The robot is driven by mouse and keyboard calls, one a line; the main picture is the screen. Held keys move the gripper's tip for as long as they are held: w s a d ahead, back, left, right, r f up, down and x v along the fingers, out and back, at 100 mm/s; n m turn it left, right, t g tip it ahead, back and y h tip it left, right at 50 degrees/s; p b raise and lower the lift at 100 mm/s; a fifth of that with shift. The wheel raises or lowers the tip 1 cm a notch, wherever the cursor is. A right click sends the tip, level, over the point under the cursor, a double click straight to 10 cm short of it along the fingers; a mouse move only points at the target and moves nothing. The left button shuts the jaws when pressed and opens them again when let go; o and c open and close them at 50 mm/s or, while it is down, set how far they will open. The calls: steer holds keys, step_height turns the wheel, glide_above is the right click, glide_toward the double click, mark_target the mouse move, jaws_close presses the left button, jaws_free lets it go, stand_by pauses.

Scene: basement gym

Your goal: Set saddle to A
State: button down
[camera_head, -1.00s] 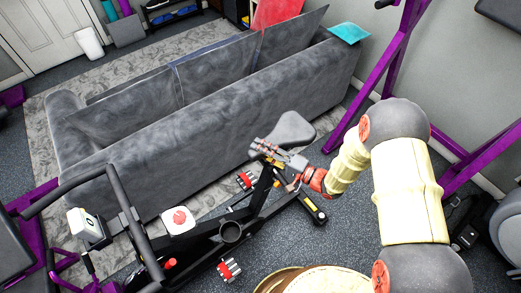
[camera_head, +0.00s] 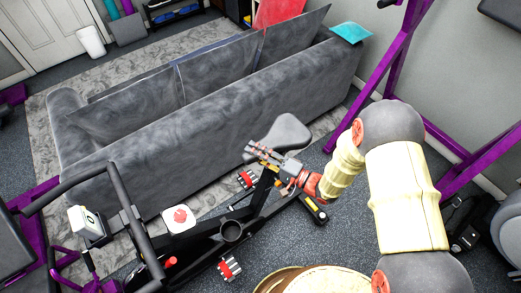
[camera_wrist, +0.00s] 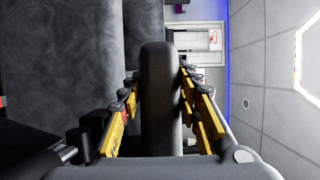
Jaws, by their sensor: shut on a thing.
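The exercise bike's dark grey saddle (camera_head: 284,133) is in the middle of the head view, just in front of the sofa. My gripper (camera_head: 262,152) is at the saddle's near left side, with its fingers pointing left. In the wrist view the saddle (camera_wrist: 160,95) stands edge-on as a dark rounded shape between the two yellow-and-black fingers of my gripper (camera_wrist: 160,108), and I am shut on it. The black bike frame (camera_head: 262,190) runs below, partly hidden by my gripper. No mark A is readable.
The grey sofa (camera_head: 220,110) stands close behind the bike. The bike's handlebar (camera_head: 130,215) is at the left. A purple rack (camera_head: 385,85) rises at the right. Dark floor (camera_head: 340,235) shows between bike and rack.

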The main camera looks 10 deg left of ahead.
steer(key=c, duration=1.3)
jaws_free()
steer(key=shift+o, duration=0.2)
steer(key=v, duration=1.2)
